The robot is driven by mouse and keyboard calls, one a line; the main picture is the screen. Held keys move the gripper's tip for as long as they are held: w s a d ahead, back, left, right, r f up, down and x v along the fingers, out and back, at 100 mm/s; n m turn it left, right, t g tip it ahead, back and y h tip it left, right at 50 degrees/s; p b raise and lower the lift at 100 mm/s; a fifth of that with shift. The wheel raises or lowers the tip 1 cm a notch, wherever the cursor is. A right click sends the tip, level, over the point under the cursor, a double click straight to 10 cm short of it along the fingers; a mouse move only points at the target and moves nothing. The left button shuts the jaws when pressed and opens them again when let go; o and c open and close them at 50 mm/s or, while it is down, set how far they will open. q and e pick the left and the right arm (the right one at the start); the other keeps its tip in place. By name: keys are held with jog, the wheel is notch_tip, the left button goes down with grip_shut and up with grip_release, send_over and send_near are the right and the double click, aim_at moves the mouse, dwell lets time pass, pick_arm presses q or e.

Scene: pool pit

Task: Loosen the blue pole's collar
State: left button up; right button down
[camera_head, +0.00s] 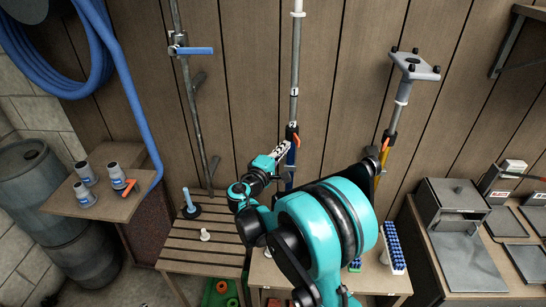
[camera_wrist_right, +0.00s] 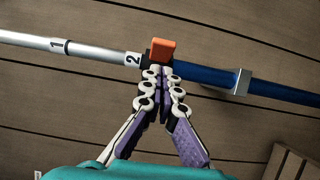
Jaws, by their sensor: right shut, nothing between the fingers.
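The blue pole (camera_wrist_right: 207,75) leans against the wooden wall, with a silver inner tube (camera_wrist_right: 95,51) marked 1 and 2 running out of it. In the head view its silver tube (camera_head: 295,75) rises nearly upright. The dark collar (camera_head: 292,131) sits just below the mark 2. Its orange lever (camera_wrist_right: 163,48) stands out from the collar; it also shows in the head view (camera_head: 297,141). My right gripper (camera_wrist_right: 163,70) is shut and empty, with its fingertips right at the lever. They hide part of the collar; I cannot tell whether they touch. My left gripper is out of view.
A yellow pole (camera_head: 383,158) with a grey plate head (camera_head: 415,66) leans to the right. A slatted bench (camera_head: 190,254) stands below left, and a side shelf (camera_head: 110,208) holds several grey fittings. A blue hose (camera_head: 130,90) hangs at the left.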

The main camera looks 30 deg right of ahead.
aim_at(298, 145)
jog(key=shift+s+d, duration=0.3)
jog(key=shift+d, duration=0.65)
jog(key=shift+s+d+b, duration=0.2)
jog(key=shift+d, duration=0.35)
jog(key=shift+s+d+b, duration=0.2)
jog(key=shift+d, duration=0.3)
jog(key=shift+a+r, duration=0.1)
